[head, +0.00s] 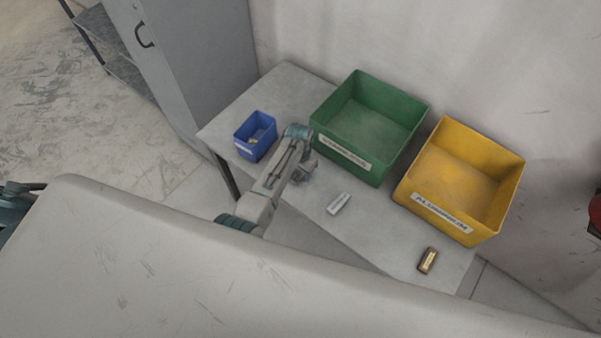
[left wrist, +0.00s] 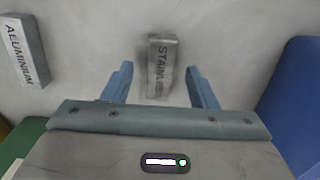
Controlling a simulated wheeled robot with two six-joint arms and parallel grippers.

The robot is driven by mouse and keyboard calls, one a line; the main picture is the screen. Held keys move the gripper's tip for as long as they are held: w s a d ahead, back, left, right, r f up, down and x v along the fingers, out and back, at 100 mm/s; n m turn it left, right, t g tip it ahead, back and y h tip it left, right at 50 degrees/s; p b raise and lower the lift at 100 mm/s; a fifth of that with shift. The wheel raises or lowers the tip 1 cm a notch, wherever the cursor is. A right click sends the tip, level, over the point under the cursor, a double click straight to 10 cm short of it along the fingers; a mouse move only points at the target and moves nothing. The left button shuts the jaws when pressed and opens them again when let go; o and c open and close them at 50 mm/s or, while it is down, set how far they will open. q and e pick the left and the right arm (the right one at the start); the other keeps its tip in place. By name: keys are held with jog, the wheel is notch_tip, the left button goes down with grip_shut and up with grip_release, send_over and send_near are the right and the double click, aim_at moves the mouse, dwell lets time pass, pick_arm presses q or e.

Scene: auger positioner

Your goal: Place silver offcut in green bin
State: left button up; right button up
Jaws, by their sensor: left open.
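A light silver-grey offcut (head: 338,203) with a white label lies on the grey table in front of the green bin (head: 368,128). In the left wrist view an offcut labelled ALUMINIUM (left wrist: 25,50) lies at the upper left. A darker grey offcut labelled STAINLESS (left wrist: 162,66) lies ahead of and between the fingertips; my arm seems to hide it in the head view. My left gripper (head: 303,176) is low over the table, left of the light offcut. Its fingers (left wrist: 160,70) are open, with nothing gripped. My right gripper is not in view.
A yellow bin (head: 460,182) stands right of the green bin. A small blue bin (head: 255,136) with something small inside stands left of my left gripper. A brown-gold labelled block (head: 427,260) lies near the table's right end. A grey cabinet (head: 190,60) stands at the left.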

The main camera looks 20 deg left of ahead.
pick_arm(q)
jog(key=shift+f, duration=0.75)
jog(key=shift+c, duration=0.4)
grip_shut()
jog(key=shift+r, duration=0.1)
jog(key=shift+r, duration=0.15)
